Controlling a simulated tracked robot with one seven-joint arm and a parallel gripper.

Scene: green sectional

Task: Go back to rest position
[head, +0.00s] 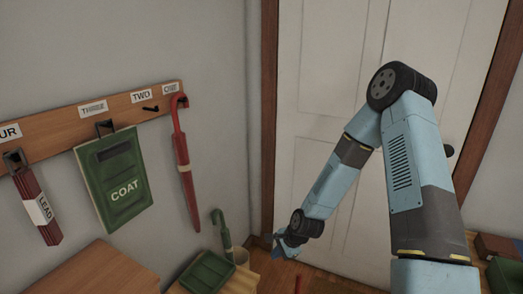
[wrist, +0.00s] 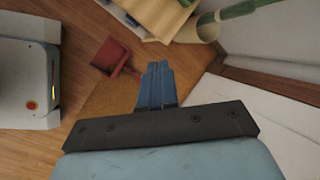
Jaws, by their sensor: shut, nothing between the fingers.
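My gripper (wrist: 159,82) points down over the floor in the wrist view. Its blue fingers are together with nothing between them. In the head view my arm reaches out and bends down in front of the white door (head: 330,70). The gripper end (head: 290,250) is low there, near the door's lower left side, and small in the picture. It is clear of the wall hooks and the things hanging on them.
A wall rack (head: 60,122) holds a red umbrella (head: 186,170), a green COAT board (head: 112,180) and a LEAD bundle (head: 40,212). A green umbrella (head: 222,228) stands in a bin. A red dustpan (wrist: 113,57) lies on the floor near a brown mat (wrist: 110,98).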

